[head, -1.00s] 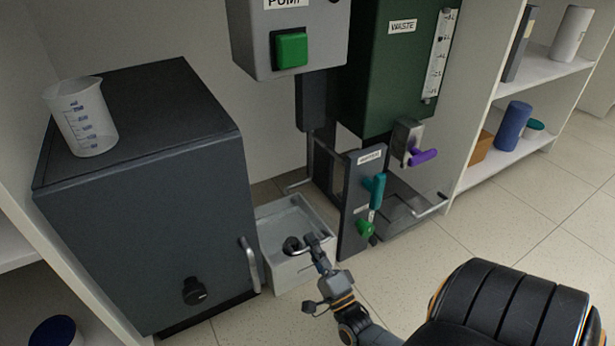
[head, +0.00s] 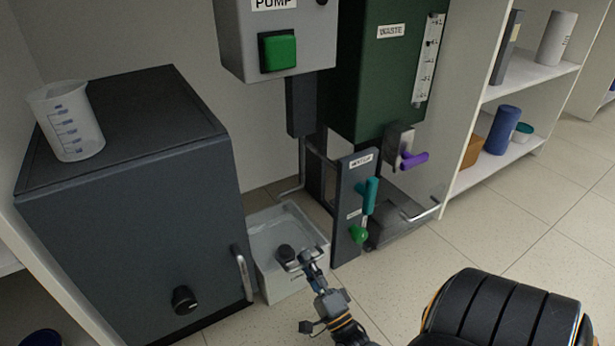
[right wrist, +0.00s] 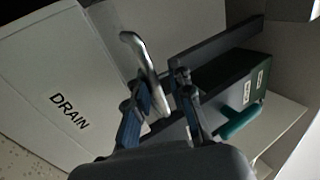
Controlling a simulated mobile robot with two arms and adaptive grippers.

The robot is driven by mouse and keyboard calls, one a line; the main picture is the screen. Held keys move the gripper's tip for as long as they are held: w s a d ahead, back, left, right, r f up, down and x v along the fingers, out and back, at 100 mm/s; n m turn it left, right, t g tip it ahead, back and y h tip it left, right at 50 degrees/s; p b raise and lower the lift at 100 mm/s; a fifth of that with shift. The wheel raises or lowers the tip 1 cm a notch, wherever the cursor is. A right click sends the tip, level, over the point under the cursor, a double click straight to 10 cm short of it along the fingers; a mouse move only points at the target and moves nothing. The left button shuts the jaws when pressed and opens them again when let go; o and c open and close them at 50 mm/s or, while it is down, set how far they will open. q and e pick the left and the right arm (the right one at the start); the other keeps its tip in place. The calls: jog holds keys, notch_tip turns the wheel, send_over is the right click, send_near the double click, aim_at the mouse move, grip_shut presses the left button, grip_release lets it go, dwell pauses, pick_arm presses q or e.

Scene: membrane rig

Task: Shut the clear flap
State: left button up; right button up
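A see-through greyish panel with a bent metal handle (head: 420,213) sits low under the green waste tank, right of the upright valve panel (head: 350,215). I cannot tell for sure that it is the clear flap. Another bent metal handle (head: 291,193) shows left of the valve panel, behind the white drain bin (head: 278,285). My right gripper (head: 300,257) is at the bin's front rim. In the right wrist view, my right gripper (right wrist: 160,80) is open, with a metal bar handle (right wrist: 142,62) between its fingers. My left gripper is not in view.
A dark cabinet (head: 120,190) with a beaker (head: 68,122) on top stands left. The pump box (head: 280,40) and waste tank (head: 385,80) hang above. Teal (head: 370,194), green (head: 357,234) and purple (head: 413,160) levers stick out. Floor at right is clear.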

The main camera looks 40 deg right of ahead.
jog(key=shift+w+r, duration=0.1)
jog(key=v, duration=0.7)
jog(key=shift+s, duration=0.3)
jog(key=shift+f, duration=0.2)
